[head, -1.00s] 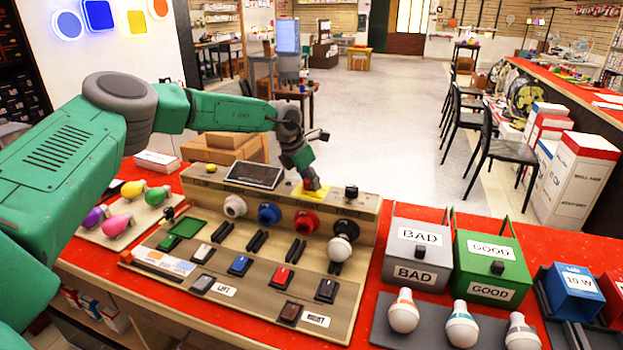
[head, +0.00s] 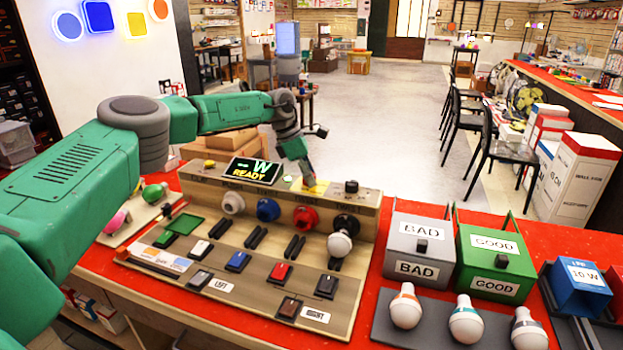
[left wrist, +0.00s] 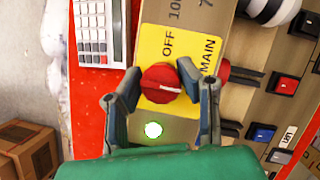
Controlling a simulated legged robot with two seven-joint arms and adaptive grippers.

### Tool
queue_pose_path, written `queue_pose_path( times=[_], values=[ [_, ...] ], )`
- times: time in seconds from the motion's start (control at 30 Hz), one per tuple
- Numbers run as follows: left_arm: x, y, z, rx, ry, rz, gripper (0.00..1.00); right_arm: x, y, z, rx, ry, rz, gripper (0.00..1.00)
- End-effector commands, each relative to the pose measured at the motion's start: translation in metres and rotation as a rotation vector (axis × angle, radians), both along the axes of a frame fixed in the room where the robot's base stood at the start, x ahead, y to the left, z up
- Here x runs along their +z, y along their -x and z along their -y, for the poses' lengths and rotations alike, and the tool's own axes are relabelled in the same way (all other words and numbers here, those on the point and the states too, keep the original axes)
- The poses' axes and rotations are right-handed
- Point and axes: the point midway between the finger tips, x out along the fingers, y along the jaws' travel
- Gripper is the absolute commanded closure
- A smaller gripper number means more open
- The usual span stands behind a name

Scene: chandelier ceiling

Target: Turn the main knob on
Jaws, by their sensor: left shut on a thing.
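The main knob (left wrist: 160,83) is red with a white line and sits on a yellow plate (left wrist: 153,40) marked OFF and MAIN in the left wrist view. My left gripper (left wrist: 159,80) has a finger on each side of the knob and is shut on it. In the head view the left gripper (head: 307,175) reaches down to the console's top and hides the knob. A small round light (left wrist: 152,130) glows beside the plate. The console's display (head: 252,171) is lit and reads "-W READY". My right gripper is not in view.
The console (head: 230,318) has a row of sockets, one holding a white bulb (head: 339,244), and several switches. Grey BAD (head: 417,252) and green GOOD (head: 492,257) boxes stand at its right, with bulbs in front. A calculator (left wrist: 100,30) lies on the red table behind.

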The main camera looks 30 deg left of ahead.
Motion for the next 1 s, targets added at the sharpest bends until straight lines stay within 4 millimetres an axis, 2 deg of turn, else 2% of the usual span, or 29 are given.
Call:
queue_pose_path(
  times=[0.03, 0.37, 0.4, 0.43, 0.77, 0.87, 1.0],
  values=[
    [0.0, 0.0, -0.005, 0.003, -0.006, 0.001, 0.98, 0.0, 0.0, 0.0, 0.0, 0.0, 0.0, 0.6],
    [0.001, 0.0, -0.005, 0.003, -0.006, 0.004, 0.98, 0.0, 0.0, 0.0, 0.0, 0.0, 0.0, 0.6],
    [0.001, 0.0, -0.005, 0.004, -0.006, 0.003, 0.55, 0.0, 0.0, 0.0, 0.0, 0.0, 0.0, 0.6],
    [0.001, -0.001, -0.005, 0.004, -0.005, 0.004, 0.49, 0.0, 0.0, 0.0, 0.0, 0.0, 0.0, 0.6],
    [0.002, 0.0, -0.002, 0.0, -0.003, 0.002, 0.49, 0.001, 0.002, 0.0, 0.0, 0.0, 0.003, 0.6],
    [0.01, 0.001, -0.004, 0.0, -0.003, 0.003, 0.49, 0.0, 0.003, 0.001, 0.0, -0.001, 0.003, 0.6],
    [0.033, 0.006, -0.012, 0.001, -0.003, 0.005, 0.49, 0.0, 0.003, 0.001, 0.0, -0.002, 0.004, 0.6]
  ],
)
